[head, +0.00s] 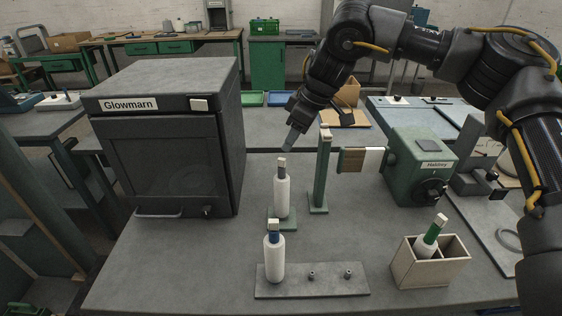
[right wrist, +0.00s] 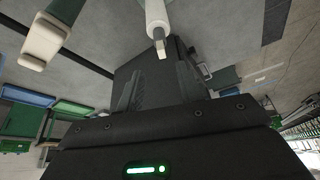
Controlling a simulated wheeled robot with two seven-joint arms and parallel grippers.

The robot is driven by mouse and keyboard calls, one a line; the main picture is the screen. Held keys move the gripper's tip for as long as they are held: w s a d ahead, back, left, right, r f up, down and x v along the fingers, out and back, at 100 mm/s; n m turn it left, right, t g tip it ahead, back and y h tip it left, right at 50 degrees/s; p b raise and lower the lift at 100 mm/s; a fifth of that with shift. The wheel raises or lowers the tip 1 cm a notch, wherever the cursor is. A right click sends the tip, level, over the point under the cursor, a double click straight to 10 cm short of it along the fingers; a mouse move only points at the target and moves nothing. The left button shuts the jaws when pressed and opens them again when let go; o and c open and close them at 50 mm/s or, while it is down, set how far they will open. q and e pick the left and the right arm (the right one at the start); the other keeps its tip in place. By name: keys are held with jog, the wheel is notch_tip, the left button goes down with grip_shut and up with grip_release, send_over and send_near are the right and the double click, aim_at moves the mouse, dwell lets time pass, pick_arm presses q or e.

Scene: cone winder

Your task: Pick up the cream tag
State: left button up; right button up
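Several small cream pieces could be the tag; I cannot tell for certain which one is meant. One cream piece (head: 281,162) tops a white cone with a grey neck (head: 281,197) on a green base, and it also shows in the right wrist view (right wrist: 161,50). Another cream piece (head: 273,224) tops a blue-necked white cone (head: 274,258) on a grey plate. My right gripper (head: 288,143) is just above and behind the grey-necked cone, apart from it. In the right wrist view its fingers (right wrist: 160,85) are spread and empty. My left gripper is out of view.
A green post (head: 321,175) with a cream top stands right of the grey-necked cone. A green machine (head: 421,165) is further right. A cream box (head: 430,273) holds a green-necked cone with a cream top. A dark oven-like cabinet (head: 172,140) stands left.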

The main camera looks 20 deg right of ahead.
aim_at(282, 159)
jog(key=p+x, duration=0.1)
jog(key=x, duration=0.4)
jog(key=shift+s+f+p, duration=0.1)
jog(key=shift+p, duration=0.25)
jog(key=shift+a+f, duration=0.25)
jog(key=shift+f, duration=0.25)
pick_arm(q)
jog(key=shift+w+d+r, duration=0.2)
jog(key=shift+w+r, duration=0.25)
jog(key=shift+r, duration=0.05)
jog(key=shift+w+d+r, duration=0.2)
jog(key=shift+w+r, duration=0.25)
pick_arm(e)
grip_shut()
